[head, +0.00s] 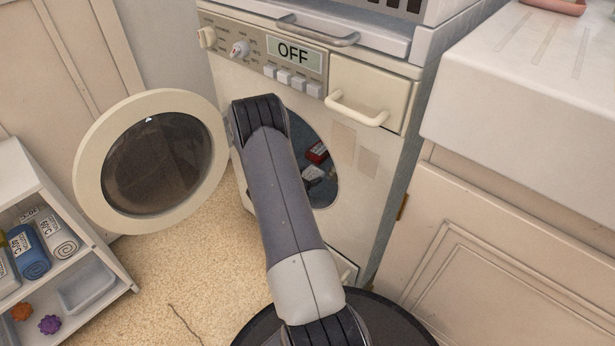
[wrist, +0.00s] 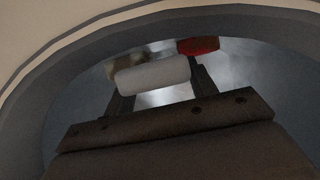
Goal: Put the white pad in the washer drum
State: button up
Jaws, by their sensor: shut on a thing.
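The white pad (wrist: 152,76) shows in the wrist view as a pale roll between the two fingers of my gripper (wrist: 158,84), which is shut on it. My gripper and the pad are inside the round opening of the washer drum (wrist: 255,88). In the head view the washer (head: 350,205) has its round door (head: 88,160) swung open to the left. My arm covers the left part of the drum opening, and my gripper is hidden there.
A red thing (wrist: 198,45) lies in the drum beyond the pad; a red thing (head: 317,152) also shows there in the head view. A small whitish thing (head: 313,173) is below it. A shelf (head: 105,300) with rolled towels stands left, a sink (head: 520,100) right.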

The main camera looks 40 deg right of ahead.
jog(key=shift+f, duration=0.45)
jog(key=o, duration=0.9)
jog(key=shift+o, duration=0.2)
jog(key=shift+r, duration=0.15)
jog(key=shift+r, duration=0.4)
jog(key=p+v, duration=0.4)
jog(key=v, duration=0.8)
jog(key=shift+p, duration=0.3)
jog(key=shift+r, duration=0.1)
